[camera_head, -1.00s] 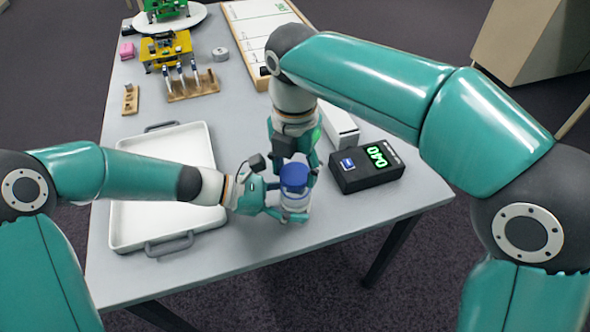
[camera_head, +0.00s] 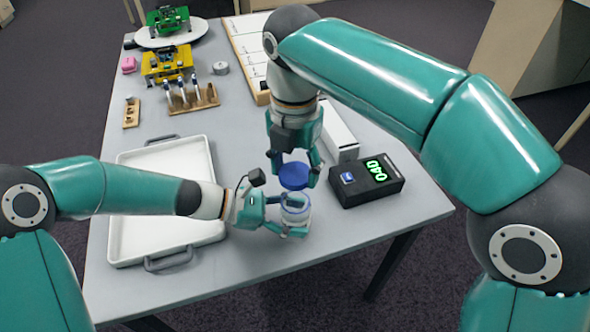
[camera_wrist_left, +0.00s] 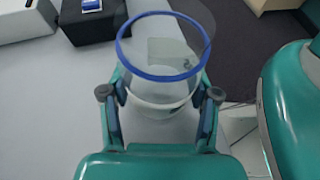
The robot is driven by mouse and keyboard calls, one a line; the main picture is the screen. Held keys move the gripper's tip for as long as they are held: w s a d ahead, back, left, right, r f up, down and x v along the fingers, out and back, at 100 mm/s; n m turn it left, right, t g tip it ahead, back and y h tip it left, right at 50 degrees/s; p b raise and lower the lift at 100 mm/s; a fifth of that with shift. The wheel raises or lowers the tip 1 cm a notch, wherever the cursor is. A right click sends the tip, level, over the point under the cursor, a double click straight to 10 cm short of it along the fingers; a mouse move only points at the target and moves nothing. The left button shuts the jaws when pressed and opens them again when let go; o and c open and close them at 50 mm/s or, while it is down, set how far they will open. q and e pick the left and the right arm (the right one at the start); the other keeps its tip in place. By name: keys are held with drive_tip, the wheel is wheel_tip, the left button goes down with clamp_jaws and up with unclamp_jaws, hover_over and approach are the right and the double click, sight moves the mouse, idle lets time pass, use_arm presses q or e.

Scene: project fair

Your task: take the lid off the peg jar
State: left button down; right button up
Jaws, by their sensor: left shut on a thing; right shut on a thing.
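The peg jar (camera_head: 296,217) is a clear jar with a blue rim, upright near the table's front right. My left gripper (camera_head: 290,218) is shut on the jar from the left. In the left wrist view the jar (camera_wrist_left: 160,92) stands between the fingers of my left gripper (camera_wrist_left: 160,110), its blue-ringed mouth open. The blue lid (camera_head: 294,176) is off the jar, just above and behind it in the head view. My right gripper (camera_head: 294,168) comes down from above and is shut on the lid. The jar's contents are hard to make out.
A black box with a green display (camera_head: 367,181) and a white box (camera_head: 338,138) stand to the right of the lid. A white tray (camera_head: 118,237) lies at left, partly under my left arm. A wooden rack with pens (camera_head: 192,102) stands farther back.

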use_arm(q)
drive_tip(key=shift+c, duration=1)
unclamp_jaws()
